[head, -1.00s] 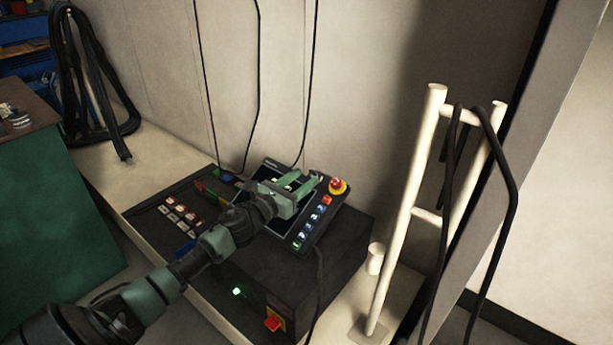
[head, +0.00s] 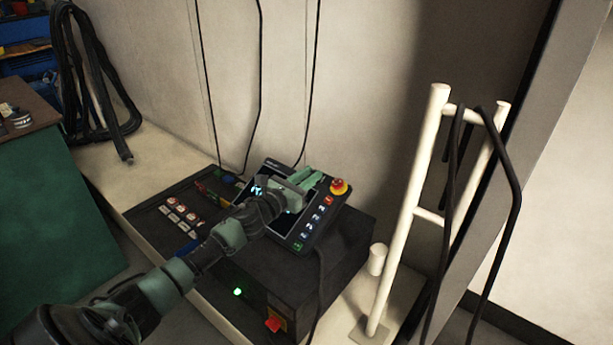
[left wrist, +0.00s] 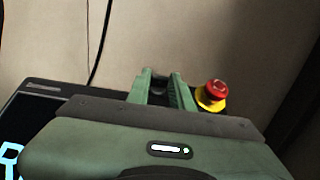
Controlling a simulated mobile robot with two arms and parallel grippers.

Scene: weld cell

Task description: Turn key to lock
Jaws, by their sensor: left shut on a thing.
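A dark teach pendant (head: 325,208) with a lit screen and a column of coloured buttons leans on the black control box (head: 345,240). My left gripper (head: 316,178) reaches over the screen to the pendant's top edge, left of the red emergency stop (head: 339,186) with its yellow collar. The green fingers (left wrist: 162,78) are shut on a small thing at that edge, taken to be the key. The fingers hide it, so I cannot make out its angle. The emergency stop (left wrist: 214,93) stands just right of the fingers in the left wrist view. My right gripper is not in view.
The box has rows of buttons (head: 178,210), a green light (head: 238,292) and a red switch (head: 273,324). Black cables hang along the wall behind. A cream rack (head: 408,210) with draped cables stands at the right. A green-sided bench (head: 60,200) is at the left.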

